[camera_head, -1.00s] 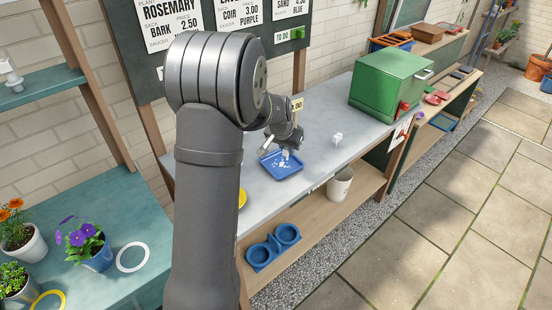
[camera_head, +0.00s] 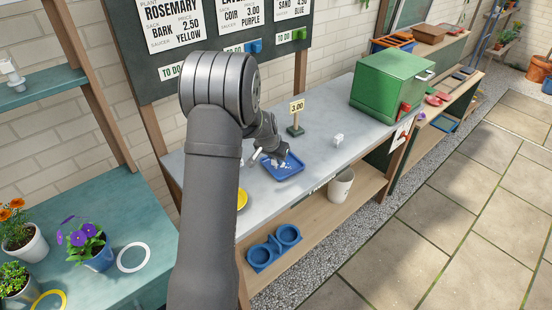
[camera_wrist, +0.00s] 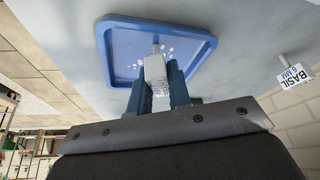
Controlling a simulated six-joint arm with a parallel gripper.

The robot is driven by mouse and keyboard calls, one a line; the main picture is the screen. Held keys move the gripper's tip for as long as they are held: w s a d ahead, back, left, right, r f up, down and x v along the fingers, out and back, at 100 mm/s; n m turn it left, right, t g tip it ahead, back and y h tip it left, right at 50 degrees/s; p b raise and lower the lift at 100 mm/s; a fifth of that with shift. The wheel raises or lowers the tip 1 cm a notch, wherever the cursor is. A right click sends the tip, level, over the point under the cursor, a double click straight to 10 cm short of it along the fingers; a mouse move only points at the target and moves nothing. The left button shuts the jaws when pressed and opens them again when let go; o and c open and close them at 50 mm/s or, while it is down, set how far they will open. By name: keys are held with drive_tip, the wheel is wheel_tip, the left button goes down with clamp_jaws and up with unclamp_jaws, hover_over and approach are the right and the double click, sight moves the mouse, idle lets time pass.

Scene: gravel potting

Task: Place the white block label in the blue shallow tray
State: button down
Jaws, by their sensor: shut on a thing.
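The blue shallow tray (camera_head: 290,173) lies on the grey bench and also shows in the wrist view (camera_wrist: 118,45). Several small white bits are in it. My gripper (camera_head: 279,158) is low over the tray. In the wrist view, my gripper (camera_wrist: 160,88) is shut on a white block label (camera_wrist: 154,70), with small print on its side and a thin stem toward the tray. I cannot tell whether the stem touches the tray floor. In the head view the held label is mostly hidden by the gripper.
The wrist view shows a BASIL label (camera_wrist: 294,80) apart from the tray. A green box (camera_head: 385,85) is at the bench's far end.

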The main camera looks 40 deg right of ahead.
drive_tip(key=shift+f, duration=0.2)
drive_tip(key=c, duration=1.3)
unclamp_jaws()
drive_tip(key=shift+c, duration=0.2)
drive_tip(key=shift+r, duration=0.15)
drive_tip(key=v, duration=1.2)
drive_tip(key=shift+d, duration=0.1)
